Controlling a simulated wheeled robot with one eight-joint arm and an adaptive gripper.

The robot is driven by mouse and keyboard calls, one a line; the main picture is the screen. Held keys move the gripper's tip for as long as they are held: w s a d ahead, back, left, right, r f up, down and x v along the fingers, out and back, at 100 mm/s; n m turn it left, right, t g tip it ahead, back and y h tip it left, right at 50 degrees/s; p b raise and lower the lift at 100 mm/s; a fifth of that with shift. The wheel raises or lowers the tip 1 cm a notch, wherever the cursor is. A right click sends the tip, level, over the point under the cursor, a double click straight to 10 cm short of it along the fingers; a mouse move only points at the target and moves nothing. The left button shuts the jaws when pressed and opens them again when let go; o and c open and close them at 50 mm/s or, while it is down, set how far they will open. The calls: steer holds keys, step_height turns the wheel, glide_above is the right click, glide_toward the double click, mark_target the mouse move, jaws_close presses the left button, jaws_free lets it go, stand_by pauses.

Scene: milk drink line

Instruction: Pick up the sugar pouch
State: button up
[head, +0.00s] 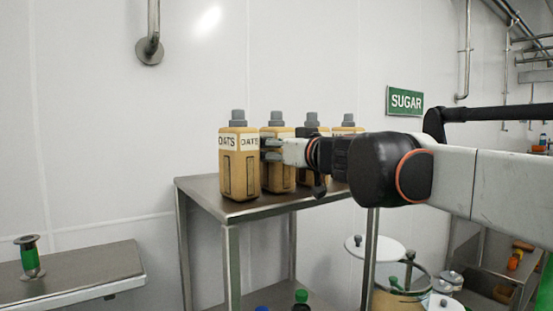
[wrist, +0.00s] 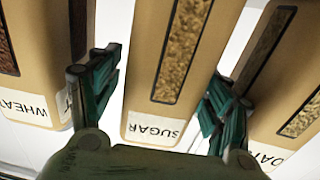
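The sugar pouch (wrist: 156,118) is tan with a grey cap, a see-through strip and a white SUGAR label. In the head view the pouch (head: 277,179) stands upright on a steel table, second from the left, its label hidden by my gripper (head: 270,149). In the wrist view my gripper (wrist: 163,75) is open, one dark green finger on each side of the pouch. A light gap shows beside the left finger; I cannot tell whether the right finger touches.
An oats pouch (head: 239,172) and a wheat pouch (wrist: 33,105) stand close on either side. Another pouch (head: 348,126) is partly hidden behind my arm. The steel table (head: 198,188) has a bare front left corner. A SUGAR sign (head: 405,101) hangs on the wall.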

steer(key=c, duration=1.3)
steer(key=shift+c, duration=1.3)
steer(key=shift+r, duration=0.15)
